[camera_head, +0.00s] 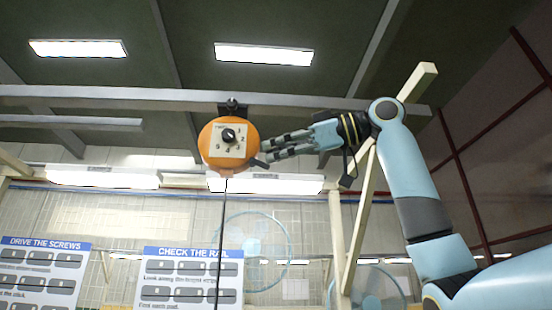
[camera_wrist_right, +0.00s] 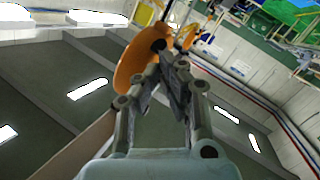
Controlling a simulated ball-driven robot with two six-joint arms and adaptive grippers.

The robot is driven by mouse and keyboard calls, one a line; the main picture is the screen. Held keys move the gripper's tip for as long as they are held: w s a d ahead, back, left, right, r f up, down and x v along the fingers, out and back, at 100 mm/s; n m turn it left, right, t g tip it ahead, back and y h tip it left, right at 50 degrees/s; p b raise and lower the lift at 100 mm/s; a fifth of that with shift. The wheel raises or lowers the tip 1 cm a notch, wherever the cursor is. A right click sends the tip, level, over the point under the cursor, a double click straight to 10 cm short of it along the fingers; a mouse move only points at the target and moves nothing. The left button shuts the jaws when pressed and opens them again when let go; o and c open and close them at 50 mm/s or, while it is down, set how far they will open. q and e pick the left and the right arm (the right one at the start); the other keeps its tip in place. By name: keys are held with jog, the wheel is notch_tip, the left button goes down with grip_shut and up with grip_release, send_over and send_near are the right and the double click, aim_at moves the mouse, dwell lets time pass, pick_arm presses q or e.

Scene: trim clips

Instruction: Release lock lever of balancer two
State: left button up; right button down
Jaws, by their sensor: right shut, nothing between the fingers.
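An orange round balancer (camera_head: 213,160) hangs under the overhead beam, with a cream dial plate and a black knob (camera_head: 229,136) on its face. A short dark lever (camera_head: 259,163) sticks out at its lower right side. My right gripper (camera_head: 266,148) comes in from the right with its fingertips close beside the balancer's right edge, just above the lever. It is shut and empty. The right wrist view shows the shut fingers (camera_wrist_right: 174,62) right by the orange housing (camera_wrist_right: 134,62), with a dark rounded end (camera_wrist_right: 158,46) near the tips. Contact cannot be told. My left gripper is out of view.
A grey beam (camera_head: 300,101) runs above the balancer, and a thin dark line (camera_head: 221,230) hangs straight down from it. A pale wooden brace (camera_head: 364,215) stands behind my right arm. Sign boards (camera_head: 193,252) are below. Left of the balancer is open air.

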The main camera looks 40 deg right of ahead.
aim_at(262, 163)
notch_tip(262, 163, down, 4)
jog(key=m+t+y+b, duration=0.1)
jog(key=t+b, duration=0.1)
jog(key=b, duration=0.3)
jog(key=m+t+y+b, duration=0.2)
jog(key=t+b, duration=0.1)
jog(key=b, duration=0.2)
jog(key=shift+r+b, duration=0.2)
jog(key=shift+b, duration=0.1)
jog(key=shift+w+f+m+t+b, duration=0.1)
jog(key=shift+m+t+b, duration=0.4)
jog(key=shift+t+b, duration=0.15)
jog(key=shift+a+f+m+t, duration=0.1)
jog(key=shift+m+t, duration=0.4)
jog(key=shift+t, duration=0.25)
jog(key=shift+b, duration=0.3)
